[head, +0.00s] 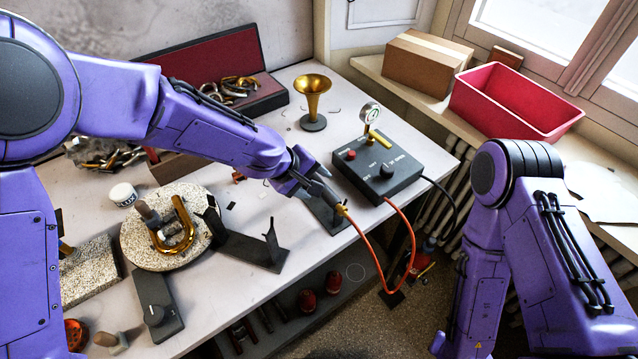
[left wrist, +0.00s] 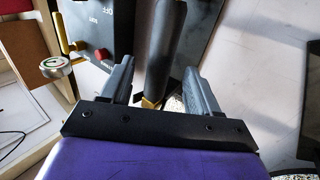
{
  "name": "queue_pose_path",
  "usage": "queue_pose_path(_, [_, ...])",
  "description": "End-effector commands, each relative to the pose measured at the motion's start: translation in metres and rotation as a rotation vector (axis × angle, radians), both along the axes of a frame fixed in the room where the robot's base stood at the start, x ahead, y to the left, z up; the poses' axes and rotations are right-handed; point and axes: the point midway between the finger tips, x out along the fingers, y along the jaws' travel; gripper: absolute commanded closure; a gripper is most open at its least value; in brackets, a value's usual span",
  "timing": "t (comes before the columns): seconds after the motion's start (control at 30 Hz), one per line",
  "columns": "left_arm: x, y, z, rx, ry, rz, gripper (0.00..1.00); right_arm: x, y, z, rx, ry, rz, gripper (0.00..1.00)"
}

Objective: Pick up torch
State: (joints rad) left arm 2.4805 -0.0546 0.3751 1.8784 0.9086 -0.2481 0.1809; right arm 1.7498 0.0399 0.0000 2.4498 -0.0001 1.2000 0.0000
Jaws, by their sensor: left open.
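The torch (head: 341,209) is beside the dark control box near the front edge of the bench. In the left wrist view, the torch's black handle (left wrist: 166,45) lies between the two open fingers (left wrist: 158,75), with a gap on both sides. Brass shows at the handle's lower end. My right arm is at the right; its gripper is out of view.
The control box (head: 378,168) carries a gauge (head: 370,112) and a knob. A black stand (head: 330,215) is under the torch area. A forked black bracket (head: 250,248) and a round speckled plate (head: 150,250) are left.

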Motion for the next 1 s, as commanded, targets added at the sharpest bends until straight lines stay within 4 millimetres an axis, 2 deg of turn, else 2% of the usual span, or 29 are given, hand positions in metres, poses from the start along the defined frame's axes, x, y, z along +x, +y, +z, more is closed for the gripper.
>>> queue_pose_path(0.1, [0.01,-0.009,-0.018,0.0,0.005,0.0,0.39,0.0,0.0,0.006,0.0,0.0,0.0,0.55])
queue_pose_path(0.2, [0.014,-0.014,-0.029,0.0,0.002,0.001,0.39,0.0,0.0,0.006,0.0,0.0,0.0,0.55])
queue_pose_path(0.43, [0.016,-0.016,-0.031,0.0,0.0,0.001,0.39,0.0,0.0,0.005,0.0,0.0,0.0,0.55])
queue_pose_path(0.47, [0.016,-0.016,-0.031,0.0,0.0,0.001,0.42,0.0,0.0,0.005,0.0,0.0,0.0,0.55])
queue_pose_path(0.6, [0.016,-0.016,-0.031,0.0,0.0,0.001,0.88,0.0,0.0,0.005,0.0,0.0,0.0,0.55])
queue_pose_path(0.63, [0.016,-0.016,-0.031,0.0,0.0,0.001,0.94,0.0,0.0,0.005,0.0,0.0,0.0,0.55])
queue_pose_path(1.0, [0.016,-0.016,-0.024,0.0,-0.002,-0.001,0.94,0.0,0.0,0.007,0.0,0.0,0.0,0.55])
